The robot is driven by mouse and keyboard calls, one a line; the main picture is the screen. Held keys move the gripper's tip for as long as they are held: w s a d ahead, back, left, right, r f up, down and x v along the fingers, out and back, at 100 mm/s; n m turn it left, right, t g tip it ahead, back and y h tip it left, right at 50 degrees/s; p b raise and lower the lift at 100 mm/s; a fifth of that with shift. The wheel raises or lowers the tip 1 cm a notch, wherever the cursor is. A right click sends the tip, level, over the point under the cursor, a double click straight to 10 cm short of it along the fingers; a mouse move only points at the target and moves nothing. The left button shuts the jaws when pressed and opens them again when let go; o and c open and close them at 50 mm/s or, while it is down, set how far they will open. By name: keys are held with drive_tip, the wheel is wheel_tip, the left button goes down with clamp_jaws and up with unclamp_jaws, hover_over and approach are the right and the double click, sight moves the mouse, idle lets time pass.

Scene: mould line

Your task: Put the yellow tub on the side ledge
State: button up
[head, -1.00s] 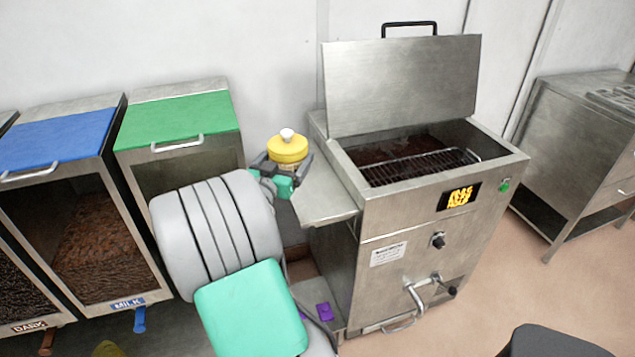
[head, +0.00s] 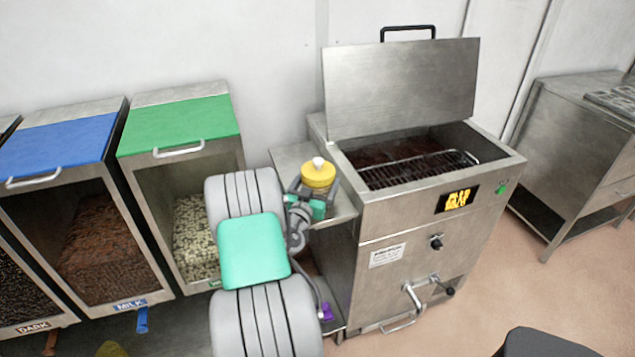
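The yellow tub (head: 318,174), with a yellow lid and a white knob, is upright at my gripper (head: 319,196). The gripper's dark fingers are on either side of the tub's body and look shut on it. The side ledge (head: 296,154) is a flat metal shelf on the left side of the steel machine. The tub and gripper are over the ledge in the picture. The tub's underside is hidden by my gripper, so I cannot tell whether it touches the ledge.
The steel machine (head: 375,285) has its lid (head: 400,90) raised and a wire rack (head: 420,168) across its tank. Bins with a green lid (head: 178,125) and a blue lid (head: 55,145) stand to the left. A steel cabinet (head: 575,150) stands at the right.

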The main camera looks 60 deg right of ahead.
drive_tip(key=shift+f, duration=0.1)
drive_tip(key=o, duration=1.7)
